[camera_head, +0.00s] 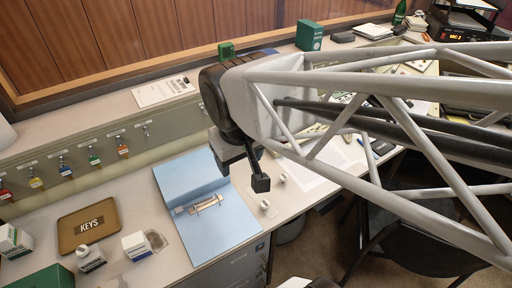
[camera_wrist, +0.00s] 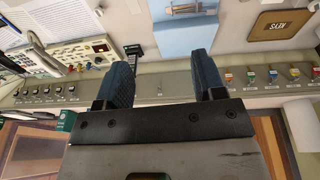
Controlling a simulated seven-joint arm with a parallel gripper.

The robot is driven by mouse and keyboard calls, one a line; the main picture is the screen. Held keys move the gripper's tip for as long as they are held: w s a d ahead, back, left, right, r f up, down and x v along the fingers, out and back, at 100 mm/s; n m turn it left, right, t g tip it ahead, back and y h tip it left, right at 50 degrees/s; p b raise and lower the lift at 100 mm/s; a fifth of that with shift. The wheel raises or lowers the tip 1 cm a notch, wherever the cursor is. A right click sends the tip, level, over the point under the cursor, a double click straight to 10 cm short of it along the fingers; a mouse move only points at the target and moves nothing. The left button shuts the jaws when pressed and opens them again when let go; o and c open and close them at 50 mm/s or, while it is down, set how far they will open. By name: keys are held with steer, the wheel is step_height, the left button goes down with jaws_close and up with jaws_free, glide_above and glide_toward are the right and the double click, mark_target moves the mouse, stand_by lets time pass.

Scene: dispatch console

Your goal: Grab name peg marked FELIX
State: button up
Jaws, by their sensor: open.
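Several coloured tags hang from small labelled hooks on the back panel. In the head view these include a green tag (camera_head: 94,158), an orange tag (camera_head: 123,151), a blue tag (camera_head: 65,169), a yellow tag (camera_head: 36,182) and a red tag (camera_head: 5,192). Their labels are too small to read, so I cannot tell which peg is marked FELIX. My gripper (camera_head: 243,170) is above the desk, right of the tags and near the blue binder. In the wrist view my gripper (camera_wrist: 163,76) is open, with nothing between its fingers.
An open blue binder (camera_head: 185,176) lies on the desk. Two small white items (camera_head: 265,205) sit right of the binder. A clipboard (camera_head: 164,90) lies on the upper ledge.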

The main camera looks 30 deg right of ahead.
steer(key=w+d+f+n+g+h, duration=0.25)
steer(key=d+f+n+h, duration=0.3)
steer(key=d+f, duration=0.4)
steer(key=n+t+h, duration=0.6)
steer(key=n, duration=1.1)
glide_above(283, 178)
step_height(283, 178, down, 17)
steer(key=shift+s+r, duration=0.15)
steer(key=shift+a+f+n, duration=0.1)
steer(key=shift+f+n, duration=0.35)
steer(key=shift+n, duration=0.1)
steer(key=shift+f, duration=0.15)
steer(key=shift+f, duration=1.8)
steer(key=shift+f, duration=0.15)
